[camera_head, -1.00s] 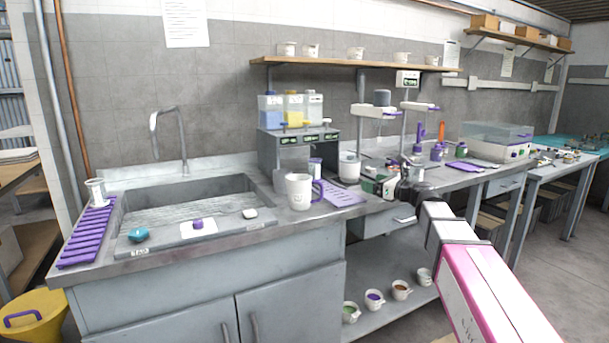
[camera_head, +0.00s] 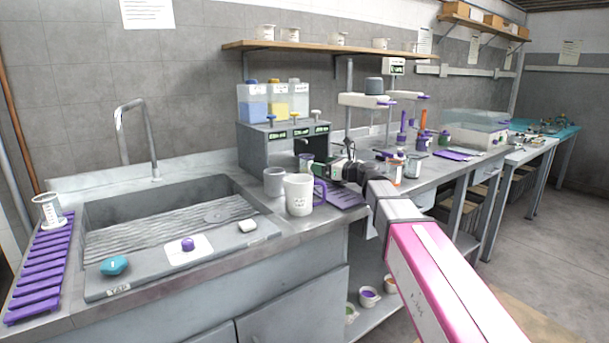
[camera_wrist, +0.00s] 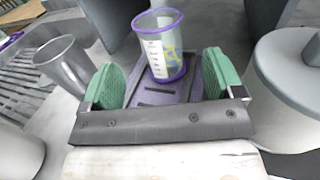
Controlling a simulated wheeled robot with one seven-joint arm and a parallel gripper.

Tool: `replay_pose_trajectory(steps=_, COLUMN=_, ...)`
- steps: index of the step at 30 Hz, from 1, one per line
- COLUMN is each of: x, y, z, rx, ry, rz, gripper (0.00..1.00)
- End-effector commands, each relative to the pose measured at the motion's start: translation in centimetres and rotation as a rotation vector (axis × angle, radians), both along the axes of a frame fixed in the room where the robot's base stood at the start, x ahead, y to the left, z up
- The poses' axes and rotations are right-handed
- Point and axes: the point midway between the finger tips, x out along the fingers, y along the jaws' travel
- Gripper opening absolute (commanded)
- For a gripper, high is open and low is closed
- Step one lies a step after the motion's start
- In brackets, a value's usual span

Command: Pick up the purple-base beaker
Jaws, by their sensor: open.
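The purple-base beaker (camera_wrist: 163,45) is clear, with a purple rim, a purple bottom and printed marks. In the wrist view it stands ahead of my gripper (camera_wrist: 160,85), lined up with the gap between the two green finger pads. The pads are apart and empty, and I see no contact with the beaker. In the head view the beaker (camera_head: 306,163) is small and partly hidden beside the dispenser, with my gripper (camera_head: 338,170) just to its right.
A grey cup (camera_wrist: 66,62) is close to the left finger. A large pale round container (camera_wrist: 285,85) is near the right finger. The dispenser (camera_head: 262,150) stands behind.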

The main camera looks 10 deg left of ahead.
Motion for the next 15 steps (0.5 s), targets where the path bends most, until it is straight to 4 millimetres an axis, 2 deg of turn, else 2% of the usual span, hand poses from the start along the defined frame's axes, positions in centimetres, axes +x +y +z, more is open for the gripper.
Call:
replay_pose_trajectory(steps=3, x=0.9, y=1.8, z=0.0, rx=0.000, ry=0.000, rz=0.002, gripper=0.86)
replay_pose_trajectory(steps=11, x=1.5, y=3.3, z=0.0, rx=0.000, ry=0.000, rz=0.001, gripper=0.86)
replay_pose_trajectory(steps=15, x=2.3, y=5.1, z=0.0, rx=0.000, ry=0.000, rz=0.002, gripper=0.86)
